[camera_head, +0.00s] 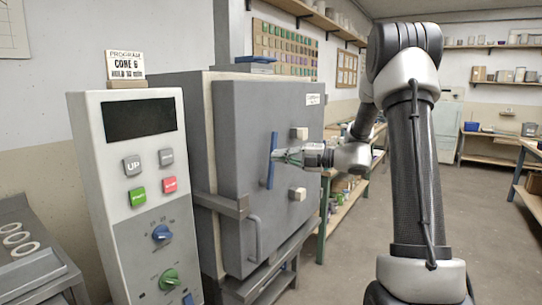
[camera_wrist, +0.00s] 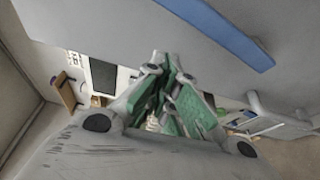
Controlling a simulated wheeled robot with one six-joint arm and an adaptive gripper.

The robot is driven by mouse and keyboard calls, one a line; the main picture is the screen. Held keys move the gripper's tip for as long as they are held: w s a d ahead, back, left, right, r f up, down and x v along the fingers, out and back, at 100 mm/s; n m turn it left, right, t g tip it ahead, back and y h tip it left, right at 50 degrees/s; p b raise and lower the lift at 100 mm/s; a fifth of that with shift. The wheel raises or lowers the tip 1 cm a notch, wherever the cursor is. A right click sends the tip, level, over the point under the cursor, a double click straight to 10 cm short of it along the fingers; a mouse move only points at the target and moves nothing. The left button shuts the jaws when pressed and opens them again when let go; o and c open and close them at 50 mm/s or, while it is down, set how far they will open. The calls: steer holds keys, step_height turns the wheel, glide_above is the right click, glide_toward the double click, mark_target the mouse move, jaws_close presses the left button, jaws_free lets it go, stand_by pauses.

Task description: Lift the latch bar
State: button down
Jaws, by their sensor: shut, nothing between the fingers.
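The latch bar (camera_head: 271,160) is a blue bar standing nearly upright on the grey front of the kiln door (camera_head: 240,150). In the wrist view the blue bar (camera_wrist: 215,30) runs slantwise at the upper right, outside the fingers. My gripper (camera_head: 283,157) is just right of the bar in the head view, at about the bar's middle height. In the wrist view my gripper (camera_wrist: 168,75) has its green-padded fingers drawn together with nothing held. Whether the fingertips touch the bar or door cannot be told.
Two pale blocks, an upper one (camera_head: 299,133) and a lower one (camera_head: 297,194), jut from the door near my gripper. A door handle (camera_head: 255,238) is below. A control panel (camera_head: 135,190) stands at left. Open floor (camera_head: 490,225) lies at right.

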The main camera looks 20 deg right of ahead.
steer(key=v, duration=0.5)
steer(key=shift+s+d+f, duration=0.15)
steer(key=shift+s+f, duration=0.05)
steer(key=shift+s, duration=0.25)
